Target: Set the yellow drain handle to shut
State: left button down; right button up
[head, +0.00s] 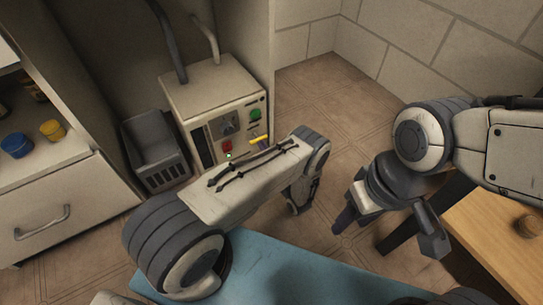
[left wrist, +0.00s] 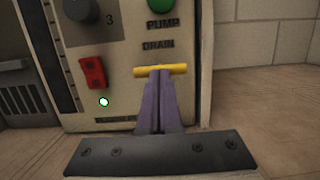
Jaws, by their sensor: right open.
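The yellow drain handle (left wrist: 160,70) lies level under the word DRAIN on the front of a cream machine (left wrist: 118,75). In the head view the handle (head: 259,139) shows just above my left forearm. My left gripper (left wrist: 159,82) has its purple fingers together, pointing at the panel. Their tips are at the middle of the handle's lower edge. The bar shows unbroken above them; I cannot tell whether they touch it. In the head view my forearm hides this gripper. My right gripper (head: 390,228) is open and empty, low at the right, away from the machine.
The panel also has a green pump button (left wrist: 160,5), a red switch (left wrist: 93,72), a dark dial (left wrist: 82,9) and a lit green lamp (left wrist: 104,102). A grey bin (head: 153,148) stands left of the machine. A wooden table (head: 495,235) is at the right.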

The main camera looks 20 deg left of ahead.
pick_arm(q)
jog(key=shift+w+a, duration=0.15)
jog(key=shift+w, duration=0.05)
jog(key=p+v, duration=0.2)
jog(key=v, duration=1.1)
jog(key=shift+s+d+p, duration=0.15)
jog(key=shift+d+p, duration=0.05)
jog(key=shift+p, duration=0.1)
jog(key=shift+s+d+f, duration=0.1)
jog(key=shift+s+d, duration=0.25)
pick_arm(e)
jog(key=r, duration=0.2)
jog(key=shift+s+d+r, duration=0.2)
jog(key=shift+s+r, duration=0.15)
jog(key=shift+s, duration=0.05)
